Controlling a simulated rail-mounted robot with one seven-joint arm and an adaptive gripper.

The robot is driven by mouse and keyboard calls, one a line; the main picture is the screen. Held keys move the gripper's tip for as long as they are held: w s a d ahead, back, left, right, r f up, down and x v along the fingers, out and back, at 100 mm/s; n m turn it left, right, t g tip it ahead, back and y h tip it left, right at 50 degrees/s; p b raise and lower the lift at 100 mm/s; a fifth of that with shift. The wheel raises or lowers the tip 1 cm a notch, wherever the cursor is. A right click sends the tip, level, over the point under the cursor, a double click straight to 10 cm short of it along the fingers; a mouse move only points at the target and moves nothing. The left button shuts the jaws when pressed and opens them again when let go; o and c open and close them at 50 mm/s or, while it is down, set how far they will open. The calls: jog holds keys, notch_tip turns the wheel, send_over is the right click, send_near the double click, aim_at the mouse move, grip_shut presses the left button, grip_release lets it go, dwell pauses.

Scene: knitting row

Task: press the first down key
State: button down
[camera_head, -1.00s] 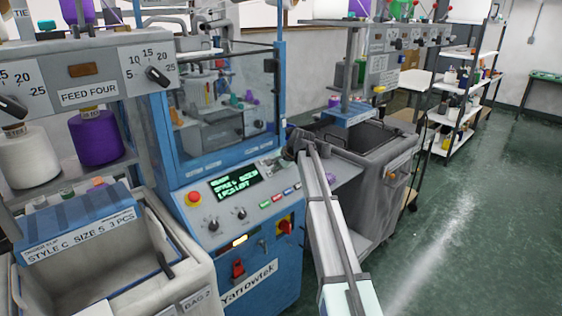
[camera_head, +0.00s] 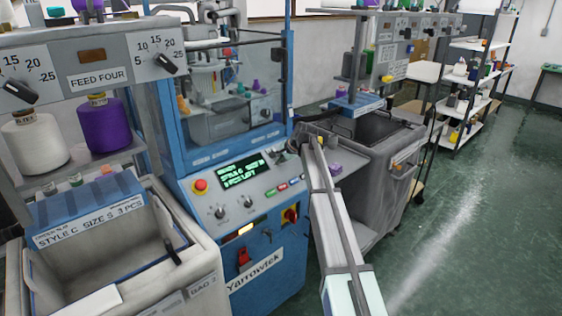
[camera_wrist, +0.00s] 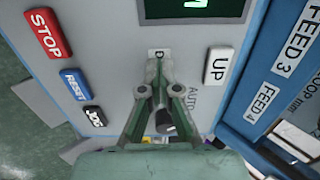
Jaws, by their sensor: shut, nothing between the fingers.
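In the wrist view my gripper (camera_wrist: 158,66) is shut, with its fingertips together over a pale key marked D (camera_wrist: 158,53). The fingers hide the rest of that key's marking, and I cannot tell whether they touch it. A white UP key (camera_wrist: 219,66) lies to its right. In the body camera view my arm reaches from the bottom to the blue machine's sloping control panel (camera_head: 205,199). My gripper's tips are too small to make out there. The panel's display (camera_head: 244,172) is lit with green text.
Red STOP (camera_wrist: 47,34), blue RESET (camera_wrist: 76,85) and black JOG (camera_wrist: 95,116) keys lie left of my gripper. A dark knob (camera_wrist: 165,122) shows below the fingers. A grey bin (camera_head: 400,190) stands right of the machine. The floor (camera_head: 470,210) further right is clear.

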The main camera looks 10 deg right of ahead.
jog(key=shift+f, duration=0.15)
jog(key=shift+s+r+p, duration=0.25)
jog(key=shift+r+p, duration=0.1)
jog(key=shift+r, duration=0.05)
jog(key=b+v, duration=0.1)
jog(key=v, duration=1.2)
jog(key=shift+r+b, duration=0.2)
jog(key=shift+b, duration=0.15)
jog(key=shift+d, duration=0.1)
